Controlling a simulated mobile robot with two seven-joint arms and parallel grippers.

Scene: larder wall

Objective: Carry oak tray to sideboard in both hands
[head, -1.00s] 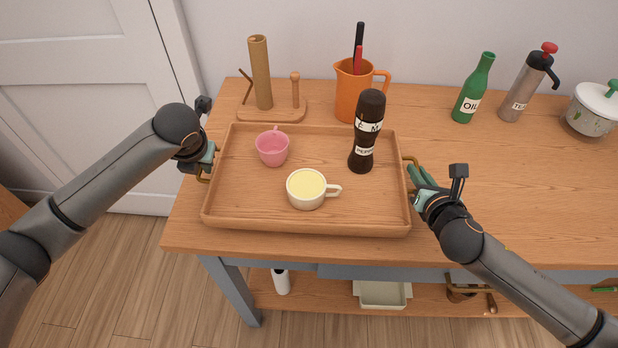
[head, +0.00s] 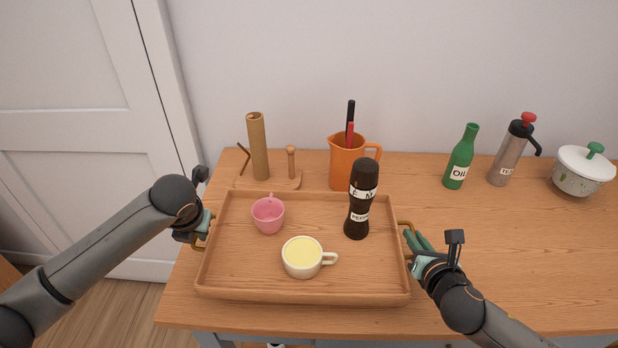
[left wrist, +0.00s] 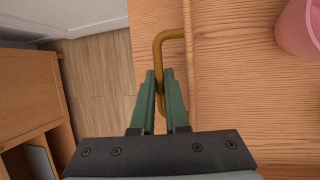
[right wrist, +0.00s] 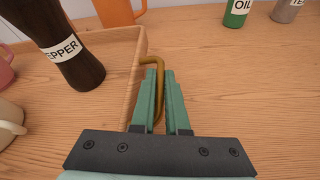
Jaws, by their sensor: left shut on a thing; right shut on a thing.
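The oak tray (head: 300,295) is over the left part of the wooden sideboard top (head: 520,260), looking level; I cannot tell whether it touches. On it stand a pink cup (head: 267,217), a cream cup with yellow contents (head: 303,268) and an upright dark pepper mill (head: 357,215). My left gripper (head: 205,232) is shut on the tray's left brass handle, which shows in the left wrist view (left wrist: 172,36). My right gripper (head: 410,238) is shut on the right brass handle, seen in the right wrist view (right wrist: 150,60).
Behind the tray stand a wooden holder with a tube (head: 258,148) and an orange jug (head: 352,163) with utensils. Further right are a green oil bottle (head: 461,158), a grey flask (head: 509,155) and a lidded pot (head: 580,175). The top right of the tray is clear.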

